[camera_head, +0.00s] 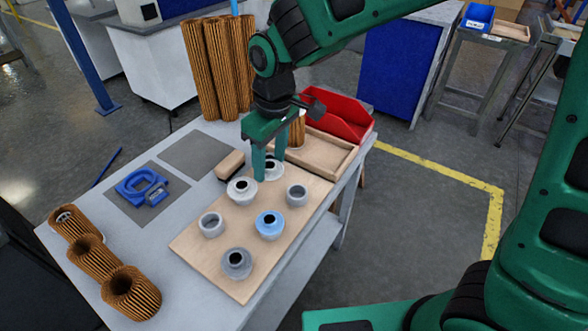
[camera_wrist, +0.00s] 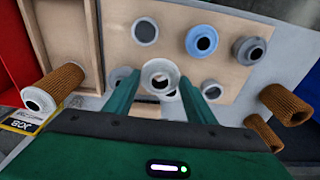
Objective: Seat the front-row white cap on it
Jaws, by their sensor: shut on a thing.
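My gripper (camera_head: 268,172) is shut on a white cap (camera_head: 272,165) over the back of the pale wooden board. Another white cap (camera_head: 242,190) sits on the board just in front and left of it. In the wrist view, white cap surface shows between my fingertips (camera_wrist: 158,80); I cannot tell how the two caps overlap there. A pleated brown cartridge (camera_head: 298,132) stands upright by the wooden tray, partly hidden by my gripper. The wrist view shows this cartridge (camera_wrist: 63,82) with a white, dark-holed end.
The board (camera_head: 188,245) also carries a blue cap (camera_head: 270,224), a grey cap (camera_head: 236,262) and grey rings (camera_head: 297,194). Three cartridges (camera_head: 131,292) are at the table's left front. A wooden tray (camera_head: 325,155) and red bin (camera_head: 340,112) lie behind. A brown block (camera_head: 230,165) is left of my gripper.

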